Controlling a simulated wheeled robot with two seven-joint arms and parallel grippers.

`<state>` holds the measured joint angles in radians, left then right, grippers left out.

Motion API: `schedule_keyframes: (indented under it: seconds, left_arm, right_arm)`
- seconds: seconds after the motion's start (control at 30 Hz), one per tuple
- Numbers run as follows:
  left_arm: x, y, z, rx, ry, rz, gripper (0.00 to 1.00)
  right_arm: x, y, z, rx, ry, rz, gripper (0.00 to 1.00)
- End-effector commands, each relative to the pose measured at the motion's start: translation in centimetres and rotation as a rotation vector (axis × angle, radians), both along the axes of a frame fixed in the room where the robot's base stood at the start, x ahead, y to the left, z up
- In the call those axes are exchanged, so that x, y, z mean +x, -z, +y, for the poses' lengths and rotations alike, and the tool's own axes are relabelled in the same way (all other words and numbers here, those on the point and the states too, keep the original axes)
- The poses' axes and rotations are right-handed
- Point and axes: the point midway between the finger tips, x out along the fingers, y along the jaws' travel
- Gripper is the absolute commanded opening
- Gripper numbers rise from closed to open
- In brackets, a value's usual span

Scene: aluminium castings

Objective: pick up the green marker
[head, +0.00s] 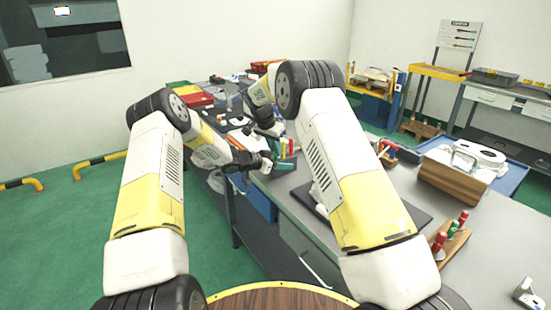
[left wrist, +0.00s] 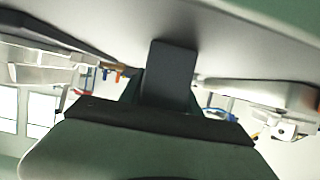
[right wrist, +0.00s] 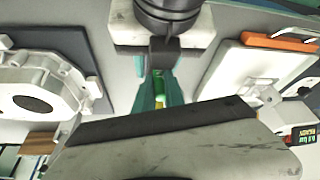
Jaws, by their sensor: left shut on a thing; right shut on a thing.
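The green marker (right wrist: 160,84) shows in the right wrist view between the teal fingers of my right gripper (right wrist: 161,92), which is shut on it. Its far end is hidden. In the head view my right gripper (head: 268,128) is a dark shape over the bench, beside several upright red, yellow and green markers (head: 286,146). My left gripper (head: 272,162) is low at the near bench edge, just in front of these markers. In the left wrist view a dark grey block-like shape (left wrist: 170,75) stands at its fingers. What the left gripper holds is not clear.
The grey bench (head: 310,215) carries a dark mat, a casting on a wooden block (head: 455,180) and a wooden rack (head: 452,238) of red and green-handled tools. Red bins (head: 197,100) stand at the back. The green floor at left is open.

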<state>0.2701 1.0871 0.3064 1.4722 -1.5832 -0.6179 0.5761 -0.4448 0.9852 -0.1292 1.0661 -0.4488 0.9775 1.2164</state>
Motion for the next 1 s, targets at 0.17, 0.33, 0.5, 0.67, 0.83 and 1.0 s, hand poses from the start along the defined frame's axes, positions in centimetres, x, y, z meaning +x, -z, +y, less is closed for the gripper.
schedule_keyframes:
  seconds: [0.17, 0.33, 0.5, 0.67, 0.83, 1.0]
  left_arm:
    - [0.0, 0.0, 0.0, 0.000, 0.000, 0.000, 0.00]
    - [0.0, 0.0, 0.0, 0.000, 0.000, 0.000, 0.00]
    - [0.0, 0.0, 0.0, 0.000, 0.000, 0.000, 0.00]
    - [0.0, 0.0, 0.0, 0.000, 0.000, 0.000, 0.00]
    - [0.0, 0.0, 0.0, 0.000, 0.000, 0.000, 0.00]
    - [0.0, 0.0, 0.0, 0.000, 0.000, 0.000, 0.00]
  right_arm:
    - [0.0, -0.2, 0.0, 0.000, 0.000, -0.001, 0.00]
    - [0.1, -2.4, 0.0, 0.001, 0.001, -0.005, 0.00]
    - [0.1, -5.9, 0.0, 0.001, 0.001, -0.005, 0.00]
    - [0.1, -8.6, 0.0, 0.001, 0.001, -0.003, 0.00]
    - [0.0, -9.9, 0.0, 0.000, 0.001, -0.001, 0.00]
    - [0.0, -10.1, 0.0, 0.000, 0.000, 0.000, 0.00]
